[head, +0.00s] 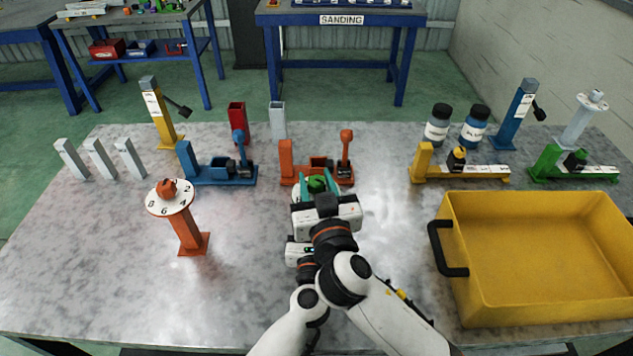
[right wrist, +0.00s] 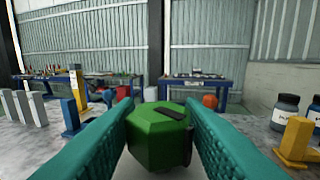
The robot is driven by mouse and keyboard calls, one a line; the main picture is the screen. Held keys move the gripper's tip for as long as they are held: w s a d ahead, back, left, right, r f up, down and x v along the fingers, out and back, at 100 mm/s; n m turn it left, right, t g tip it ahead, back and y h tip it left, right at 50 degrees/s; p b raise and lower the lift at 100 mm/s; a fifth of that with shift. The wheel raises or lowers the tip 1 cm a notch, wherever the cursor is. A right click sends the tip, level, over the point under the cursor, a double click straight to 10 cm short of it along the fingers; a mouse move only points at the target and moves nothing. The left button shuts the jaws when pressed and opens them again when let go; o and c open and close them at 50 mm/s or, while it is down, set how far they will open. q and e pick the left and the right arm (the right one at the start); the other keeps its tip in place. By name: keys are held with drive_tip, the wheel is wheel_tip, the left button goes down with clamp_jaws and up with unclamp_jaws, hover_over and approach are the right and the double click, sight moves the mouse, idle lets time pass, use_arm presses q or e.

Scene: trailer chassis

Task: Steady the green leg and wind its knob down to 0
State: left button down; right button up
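The green knob (head: 317,184) is near the table's middle in the head view. It also shows close up in the right wrist view (right wrist: 158,137), with a dark pointer mark on top. My right gripper (head: 318,188) has its teal fingers on both sides of the knob, apparently pressed against it. A sliver of white dial shows at the fingers' left; its numbers are covered, so the reading cannot be told. The green leg below is hidden by my arms. My left gripper's white body (head: 299,254) is low beneath the right hand; its fingers are hidden.
An orange leg with a numbered dial (head: 171,197) stands to the left. Blue (head: 215,178) and red-orange (head: 313,172) fixtures stand just behind. A yellow crate (head: 535,290) fills the right front. Two bottles (head: 437,128) (head: 474,130) stand at the back. The front left table is clear.

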drive_tip(key=c, duration=0.5)
